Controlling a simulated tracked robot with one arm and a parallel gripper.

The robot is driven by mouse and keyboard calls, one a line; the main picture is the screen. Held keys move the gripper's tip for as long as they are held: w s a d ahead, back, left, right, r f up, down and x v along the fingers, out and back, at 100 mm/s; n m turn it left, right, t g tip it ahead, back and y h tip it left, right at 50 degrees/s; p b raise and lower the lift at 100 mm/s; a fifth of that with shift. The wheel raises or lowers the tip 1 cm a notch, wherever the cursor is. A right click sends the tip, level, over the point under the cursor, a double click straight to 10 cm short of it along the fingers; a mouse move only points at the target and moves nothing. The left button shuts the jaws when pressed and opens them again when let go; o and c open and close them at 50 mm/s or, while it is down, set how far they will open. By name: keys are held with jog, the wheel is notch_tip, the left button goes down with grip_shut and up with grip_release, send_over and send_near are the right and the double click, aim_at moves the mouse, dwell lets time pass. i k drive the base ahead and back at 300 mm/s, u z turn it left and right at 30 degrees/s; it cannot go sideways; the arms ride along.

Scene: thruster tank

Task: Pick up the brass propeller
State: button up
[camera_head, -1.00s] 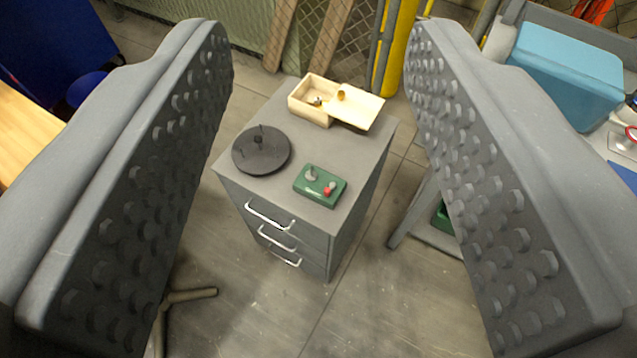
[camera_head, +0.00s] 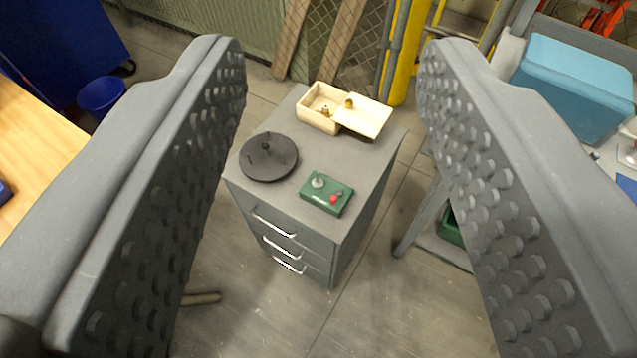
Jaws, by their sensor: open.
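An open pale wooden box (camera_head: 312,121) stands at the back of a grey drawer cabinet (camera_head: 318,222). Its lid (camera_head: 372,120) lies shifted to the right and leaves the left part uncovered. A small brass-coloured piece (camera_head: 326,111) shows inside the open part; it may be the brass propeller, but it is too small to tell its shape. A small brass-coloured knob (camera_head: 349,103) sits on the lid. My gripper (camera_head: 333,48) is open and empty, its two studded fingers well apart at either side of the view, with the cabinet visible between them.
A black disc with upright pegs (camera_head: 268,158) and a green control box (camera_head: 326,194) with a red button share the cabinet top. A blue bin (camera_head: 570,85) is at right, a wooden table (camera_head: 40,150) at left. Mesh fencing and a yellow post (camera_head: 408,50) stand behind.

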aim_at(325, 110)
jog(key=z, duration=2.1)
jog(key=i, duration=2.1)
jog(key=u, duration=2.6)
